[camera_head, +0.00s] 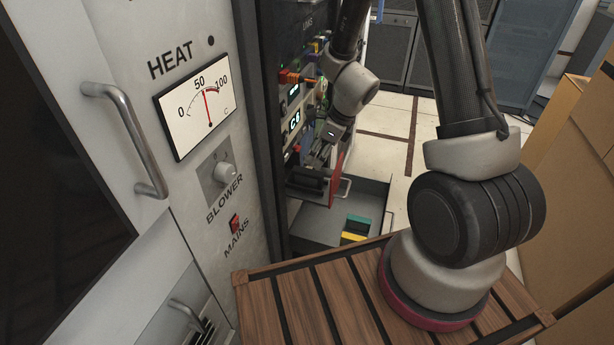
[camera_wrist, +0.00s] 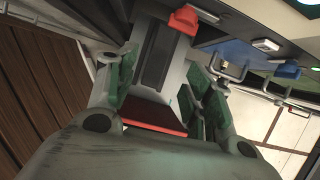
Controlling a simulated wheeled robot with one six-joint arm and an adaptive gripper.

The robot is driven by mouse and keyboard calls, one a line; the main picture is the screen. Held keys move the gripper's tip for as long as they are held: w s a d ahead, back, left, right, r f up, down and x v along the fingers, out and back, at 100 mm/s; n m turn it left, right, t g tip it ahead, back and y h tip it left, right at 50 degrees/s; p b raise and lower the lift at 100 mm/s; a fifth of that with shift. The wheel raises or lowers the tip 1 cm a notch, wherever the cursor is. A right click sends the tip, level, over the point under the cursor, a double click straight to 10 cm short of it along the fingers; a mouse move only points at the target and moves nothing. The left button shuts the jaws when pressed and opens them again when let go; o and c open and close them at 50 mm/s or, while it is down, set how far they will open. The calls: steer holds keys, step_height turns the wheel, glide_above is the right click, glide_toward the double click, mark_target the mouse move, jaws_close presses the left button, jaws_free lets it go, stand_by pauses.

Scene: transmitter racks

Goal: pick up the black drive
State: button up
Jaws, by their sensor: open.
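In the head view my gripper (camera_head: 319,158) reaches down at the rack front, just above a dark block, which looks like the black drive (camera_head: 307,179). In the wrist view my gripper (camera_wrist: 164,92) has its green-padded fingers apart, on either side of a dark slab in a grey bay. The slab seems to be the same black drive (camera_wrist: 157,56); I cannot tell whether the fingers touch it. A red-edged flap (camera_head: 338,178) stands beside the block in the head view. A red panel (camera_wrist: 155,118) lies between the fingers in the wrist view.
An open grey drawer (camera_head: 318,224) below holds a green block (camera_head: 358,220) and a yellow block (camera_head: 352,237). The rack face carries lit modules (camera_head: 294,121) and coloured handles. A white cabinet (camera_head: 180,55) stands at left. Cardboard boxes (camera_head: 570,180) stand at right.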

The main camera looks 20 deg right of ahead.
mark_target(308, 171)
steer(key=f, duration=0.3)
steer(key=shift+w+a+f+m, duration=0.25)
steer(key=shift+w+a+m, duration=0.05)
steer(key=shift+w+a, duration=0.1)
steer(key=shift+x, duration=2.7)
steer(key=shift+s+f, duration=0.15)
steer(key=shift+f, duration=0.1)
jaws_close()
